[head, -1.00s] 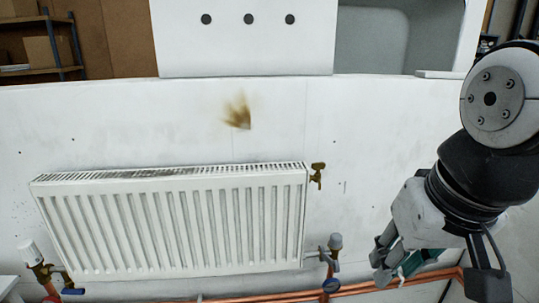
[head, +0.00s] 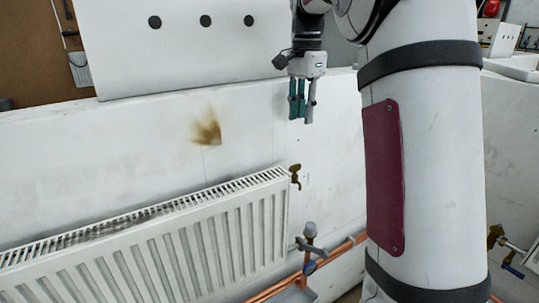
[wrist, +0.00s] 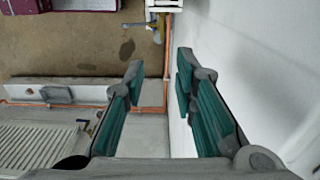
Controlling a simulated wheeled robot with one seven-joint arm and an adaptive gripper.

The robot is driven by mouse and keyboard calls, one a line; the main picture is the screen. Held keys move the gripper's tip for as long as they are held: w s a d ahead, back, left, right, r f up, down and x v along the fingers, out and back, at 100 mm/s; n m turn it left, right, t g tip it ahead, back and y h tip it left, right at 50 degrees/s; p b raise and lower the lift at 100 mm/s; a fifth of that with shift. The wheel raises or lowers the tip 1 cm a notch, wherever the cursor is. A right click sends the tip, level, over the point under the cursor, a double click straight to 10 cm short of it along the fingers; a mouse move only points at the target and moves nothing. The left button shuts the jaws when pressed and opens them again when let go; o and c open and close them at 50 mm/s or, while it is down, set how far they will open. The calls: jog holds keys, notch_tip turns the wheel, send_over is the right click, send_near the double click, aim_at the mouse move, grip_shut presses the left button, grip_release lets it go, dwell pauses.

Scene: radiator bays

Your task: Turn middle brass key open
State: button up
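A small brass key (head: 295,176) sticks out at the upper right end of the white radiator (head: 190,245), against the white wall. It looks upright. My gripper (head: 303,118) points down above this key and a little to its right, clearly apart from it. In the wrist view the two teal-padded fingers (wrist: 158,72) are spread with nothing between them, so the gripper is open. I cannot make out the key in the wrist view; the left finger may hide it.
A grey-capped valve (head: 309,232) and copper pipes (head: 340,250) sit below the radiator's right end. Another brass fitting (head: 495,236) with a blue lever is at the far right, beyond my arm. A brown scorch mark (head: 207,132) is on the wall.

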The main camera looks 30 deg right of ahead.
aim_at(295, 170)
notch_tip(295, 170, down, 14)
jog(key=shift+w+r+p, duration=0.1)
jog(key=shift+w+p, duration=0.05)
jog(key=shift+p, duration=1.05)
grip_shut()
